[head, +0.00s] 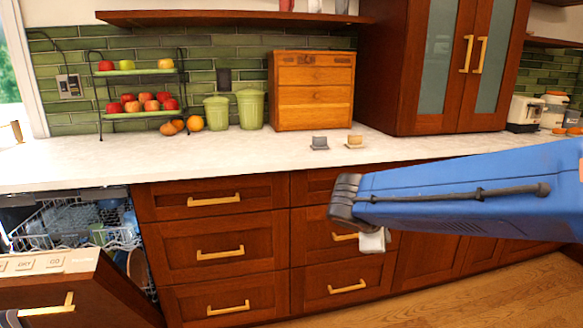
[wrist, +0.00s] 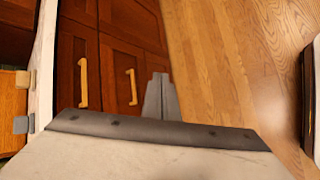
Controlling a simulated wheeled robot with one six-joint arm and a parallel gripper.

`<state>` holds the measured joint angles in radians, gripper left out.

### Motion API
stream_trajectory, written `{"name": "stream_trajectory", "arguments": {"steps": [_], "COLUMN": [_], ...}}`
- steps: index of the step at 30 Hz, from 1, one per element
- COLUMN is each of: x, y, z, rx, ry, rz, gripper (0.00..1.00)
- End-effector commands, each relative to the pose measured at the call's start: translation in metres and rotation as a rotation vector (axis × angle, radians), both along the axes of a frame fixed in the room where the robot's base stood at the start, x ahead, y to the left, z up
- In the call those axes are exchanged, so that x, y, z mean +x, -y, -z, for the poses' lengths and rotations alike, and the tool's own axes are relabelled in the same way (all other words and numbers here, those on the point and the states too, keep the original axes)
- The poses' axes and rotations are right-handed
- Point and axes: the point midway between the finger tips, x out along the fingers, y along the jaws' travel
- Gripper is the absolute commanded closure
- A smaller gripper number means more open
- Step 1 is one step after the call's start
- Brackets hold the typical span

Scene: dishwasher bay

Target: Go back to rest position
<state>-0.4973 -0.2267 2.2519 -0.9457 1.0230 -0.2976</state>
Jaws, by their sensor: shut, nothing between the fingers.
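My gripper (wrist: 160,92) shows in the wrist view as two grey fingers pressed together, with nothing between them. It hangs in front of the brown drawers and above the wooden floor. In the head view, my blue arm reaches in from the right in front of the counter. Only a pale grey part of the hand shows below the arm's dark end there, and the fingertips are hard to make out.
The dishwasher door (head: 75,290) is open at left, with dishes in its rack (head: 65,225). Floor (wrist: 225,60) is clear.

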Motion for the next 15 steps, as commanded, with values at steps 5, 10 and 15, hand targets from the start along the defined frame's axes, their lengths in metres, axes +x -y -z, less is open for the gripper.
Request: {"name": "stream_trajectory", "arguments": {"steps": [5,10,15], "x": [-0.059,-0.113,-0.164], "y": [0.045,0.068,0.076], "z": [0.011,0.025,0.039], "rx": [0.217,0.423,0.631], "ry": [0.011,0.032,0.062], "rz": [0.219,0.418,0.612], "gripper": [1.0,1.0,1.0]}}
